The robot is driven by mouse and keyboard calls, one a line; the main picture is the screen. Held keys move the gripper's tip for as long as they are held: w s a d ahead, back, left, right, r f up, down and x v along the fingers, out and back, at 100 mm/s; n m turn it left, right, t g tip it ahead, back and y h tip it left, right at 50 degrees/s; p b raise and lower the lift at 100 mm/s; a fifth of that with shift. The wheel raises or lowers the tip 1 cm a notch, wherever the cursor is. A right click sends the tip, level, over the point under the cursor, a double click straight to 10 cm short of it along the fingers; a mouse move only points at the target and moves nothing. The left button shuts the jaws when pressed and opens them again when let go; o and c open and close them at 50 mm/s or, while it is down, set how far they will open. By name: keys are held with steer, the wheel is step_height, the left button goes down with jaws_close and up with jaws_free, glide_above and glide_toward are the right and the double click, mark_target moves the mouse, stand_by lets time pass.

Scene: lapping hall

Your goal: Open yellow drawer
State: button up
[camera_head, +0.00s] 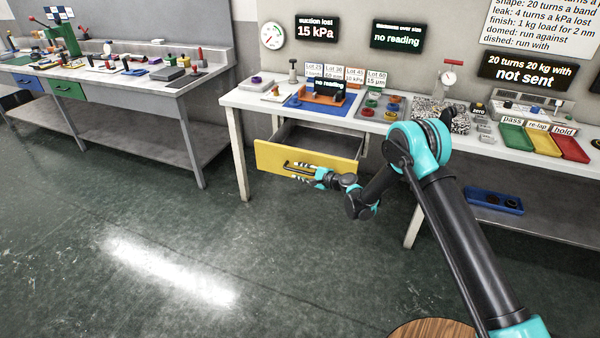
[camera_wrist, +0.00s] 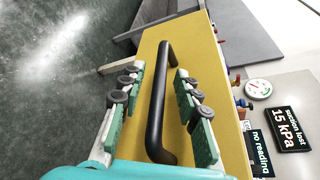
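The yellow drawer (camera_head: 270,156) hangs under the right-hand bench, pulled out, with its grey inside (camera_head: 308,140) showing behind the front panel. Its yellow front also fills the middle of the wrist view (camera_wrist: 216,78). A black bar handle (camera_wrist: 155,105) runs along that front. My gripper (camera_head: 302,173) is at the handle, in front of the panel. In the wrist view, my gripper's two green-padded fingers (camera_wrist: 158,72) lie on either side of the bar, with a gap visible on both sides. It is open around the handle.
The white bench top (camera_head: 250,100) above the drawer carries a blue mat, trays and small parts. A bench leg (camera_head: 239,155) stands just left of the drawer. A second bench (camera_head: 150,95) with blue and green drawers is at left. The floor (camera_head: 150,220) in front is clear.

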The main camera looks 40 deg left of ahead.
steer(key=v, duration=1.2)
steer(key=shift+r, duration=0.15)
